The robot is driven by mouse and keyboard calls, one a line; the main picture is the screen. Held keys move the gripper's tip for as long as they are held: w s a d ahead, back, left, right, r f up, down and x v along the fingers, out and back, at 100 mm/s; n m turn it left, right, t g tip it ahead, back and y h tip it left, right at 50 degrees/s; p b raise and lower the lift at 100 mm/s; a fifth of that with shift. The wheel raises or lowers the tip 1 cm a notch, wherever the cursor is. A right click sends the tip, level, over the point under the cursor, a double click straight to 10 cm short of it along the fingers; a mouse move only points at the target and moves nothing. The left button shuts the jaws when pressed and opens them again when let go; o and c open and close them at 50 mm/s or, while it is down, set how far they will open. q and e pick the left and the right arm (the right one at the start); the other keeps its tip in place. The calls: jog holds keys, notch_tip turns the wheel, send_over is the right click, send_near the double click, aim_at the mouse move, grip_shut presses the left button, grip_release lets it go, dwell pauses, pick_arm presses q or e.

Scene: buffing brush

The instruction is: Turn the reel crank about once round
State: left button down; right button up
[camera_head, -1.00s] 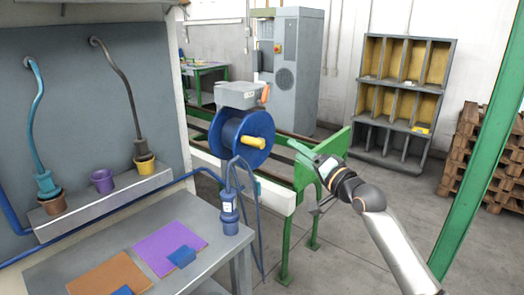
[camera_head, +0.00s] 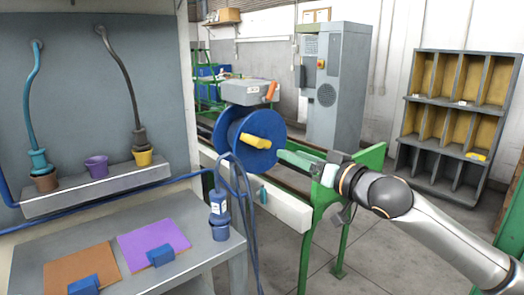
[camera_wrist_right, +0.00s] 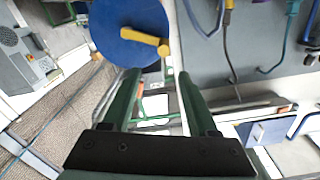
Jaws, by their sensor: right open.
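The blue reel (camera_head: 236,130) faces me below a grey box, with a yellow crank handle (camera_head: 258,142) across its front. The reel (camera_wrist_right: 112,20) and crank handle (camera_wrist_right: 145,40) also show at the top of the right wrist view, beyond the fingertips. My right gripper (camera_head: 281,165) comes in from the right with its green fingers pointing at the reel's right side. In the right wrist view its two fingers (camera_wrist_right: 160,80) are spread with nothing held between them. The fingers are apart from the handle. My left gripper is not in view.
A grey bench (camera_head: 190,262) with purple and orange panels stands at the front left. A green frame (camera_head: 372,158) and white beam (camera_head: 290,212) lie near my right arm.

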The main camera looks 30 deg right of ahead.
aim_at(264, 144)
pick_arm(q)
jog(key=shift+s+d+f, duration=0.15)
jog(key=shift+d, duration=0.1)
pick_arm(e)
jog(key=shift+w+a+n, duration=0.15)
jog(key=shift+a+n, duration=0.1)
jog(key=shift+n, duration=0.15)
jog(key=w+p, duration=0.1)
jog(key=w, duration=0.4)
jog(key=shift+a+r+p, duration=0.1)
jog(key=shift+a+p, duration=0.1)
jog(key=shift+p, duration=0.2)
jog(key=w, duration=0.1)
jog(key=w+p, duration=0.1)
jog(key=w, duration=0.1)
jog(key=w+p, duration=0.1)
jog(key=w, duration=0.1)
jog(key=shift+w+a, duration=0.1)
jog(key=shift+a, duration=0.15)
jog(key=shift+w, duration=0.7)
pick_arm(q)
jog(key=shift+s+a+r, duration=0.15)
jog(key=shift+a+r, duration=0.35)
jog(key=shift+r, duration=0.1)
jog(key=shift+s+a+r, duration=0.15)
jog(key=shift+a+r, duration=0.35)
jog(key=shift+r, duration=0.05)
pick_arm(e)
jog(key=shift+w+a, duration=0.1)
jog(key=shift+w, duration=0.2)
